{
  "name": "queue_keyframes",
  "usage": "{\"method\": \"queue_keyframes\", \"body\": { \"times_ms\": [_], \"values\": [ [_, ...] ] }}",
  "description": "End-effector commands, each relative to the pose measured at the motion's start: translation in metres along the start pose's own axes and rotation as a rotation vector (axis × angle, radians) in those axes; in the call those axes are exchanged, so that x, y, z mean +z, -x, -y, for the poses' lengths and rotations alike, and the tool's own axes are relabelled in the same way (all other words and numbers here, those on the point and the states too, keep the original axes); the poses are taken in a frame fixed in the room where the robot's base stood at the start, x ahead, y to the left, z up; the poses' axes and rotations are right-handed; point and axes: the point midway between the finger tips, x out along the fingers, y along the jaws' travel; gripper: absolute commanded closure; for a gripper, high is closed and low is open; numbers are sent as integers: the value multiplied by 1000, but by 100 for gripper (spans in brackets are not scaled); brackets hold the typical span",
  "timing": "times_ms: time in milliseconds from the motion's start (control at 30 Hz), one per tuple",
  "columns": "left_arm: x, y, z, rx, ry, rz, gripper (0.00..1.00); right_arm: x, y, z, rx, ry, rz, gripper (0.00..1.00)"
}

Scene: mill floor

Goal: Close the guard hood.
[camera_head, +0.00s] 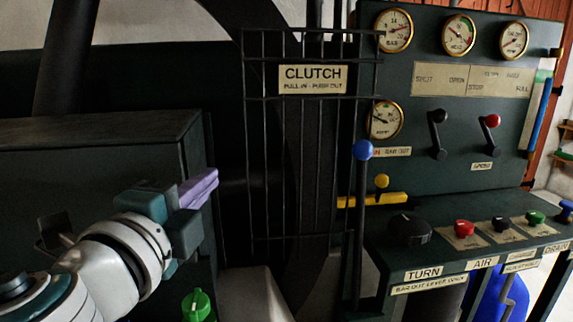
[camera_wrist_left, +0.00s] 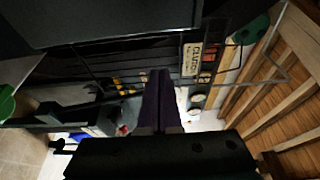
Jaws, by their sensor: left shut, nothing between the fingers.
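A large dark green box-shaped cover (camera_head: 95,150), which looks like the guard hood, fills the left of the head view. I cannot tell for sure whether it stands open or shut. A dark panel (camera_wrist_left: 110,18) across the top of the left wrist view may be part of it. My left gripper (camera_head: 204,184) has purple fingers and is in front of the cover's right edge. In the left wrist view its fingers (camera_wrist_left: 159,85) are together and empty. I cannot tell whether they touch the cover. My right gripper is in neither view.
A wire cage with a CLUTCH sign (camera_head: 313,79) stands right of the cover. A blue-knobbed lever (camera_head: 362,150) rises beside it. A gauge panel (camera_head: 455,90) and a control desk (camera_head: 480,215) stand at the right. A green knob (camera_head: 196,303) is below my left gripper.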

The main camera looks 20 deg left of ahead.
Motion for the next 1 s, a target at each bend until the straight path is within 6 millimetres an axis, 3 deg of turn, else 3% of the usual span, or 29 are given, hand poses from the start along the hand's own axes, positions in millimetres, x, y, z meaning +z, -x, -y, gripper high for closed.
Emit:
{"method": "queue_keyframes", "body": {
  "times_ms": [200,500,1000],
  "values": [
    [0,-38,2,-2,0,1,100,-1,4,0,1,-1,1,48],
    [34,-23,-1,2,-1,2,100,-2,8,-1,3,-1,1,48],
    [39,-22,-1,1,1,1,100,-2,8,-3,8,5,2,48]
  ]
}}
